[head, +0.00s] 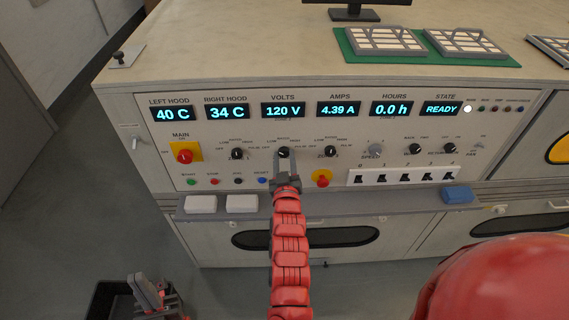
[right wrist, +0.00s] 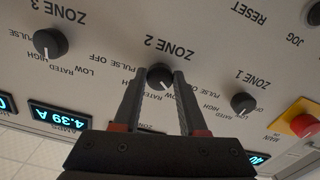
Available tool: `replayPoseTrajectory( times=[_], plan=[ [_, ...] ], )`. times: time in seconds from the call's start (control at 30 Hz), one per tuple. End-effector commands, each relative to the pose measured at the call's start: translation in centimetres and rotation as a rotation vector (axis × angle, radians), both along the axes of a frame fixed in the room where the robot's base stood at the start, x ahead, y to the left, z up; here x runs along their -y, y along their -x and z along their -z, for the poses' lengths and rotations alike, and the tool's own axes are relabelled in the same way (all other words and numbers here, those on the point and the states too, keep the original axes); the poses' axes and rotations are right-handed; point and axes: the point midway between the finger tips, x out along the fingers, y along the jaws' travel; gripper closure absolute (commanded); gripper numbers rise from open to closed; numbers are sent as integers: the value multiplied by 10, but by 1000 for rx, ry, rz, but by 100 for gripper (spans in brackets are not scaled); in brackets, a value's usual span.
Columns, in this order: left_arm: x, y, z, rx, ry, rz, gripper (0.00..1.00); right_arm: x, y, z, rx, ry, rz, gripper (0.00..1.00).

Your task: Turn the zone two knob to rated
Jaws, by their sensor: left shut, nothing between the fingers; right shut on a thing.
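The zone two knob (head: 284,152) is a small black dial in the middle of the panel's knob row. It also shows in the upside-down right wrist view (right wrist: 160,75), under the ZONE 2 label. My right gripper (head: 283,162) is shut on this knob, with one finger on each side (right wrist: 159,82). The knob's pale pointer mark aims downward and slightly right in the wrist view, near the LOW wording. The fingers hide part of its scale. My left gripper (head: 150,290) is shut and empty, low at the left, away from the panel.
The zone one knob (head: 237,154) and zone three knob (head: 330,152) flank the held knob. The red main switch (head: 184,156) is further left, and a red button (head: 322,178) is to the lower right. A shelf (head: 330,206) juts out below. The state display (head: 441,108) reads READY.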

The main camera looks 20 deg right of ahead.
Motion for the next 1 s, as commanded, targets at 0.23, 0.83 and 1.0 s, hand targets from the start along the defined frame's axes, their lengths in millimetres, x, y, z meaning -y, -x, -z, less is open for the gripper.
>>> replayPoseTrajectory(
  times=[0.23, 0.83, 1.0],
  plan=[
    [0, 0, 23, 0, 0, 0, 100, -1, 0, 4, 66, -224, 0, 100],
    [0, 0, 52, 0, 0, 0, 100, -2, 0, 2, 211, -736, 0, 100],
    [0, 0, 56, 0, 0, 0, 100, -2, 0, 1, 238, -832, 0, 100]
  ],
)
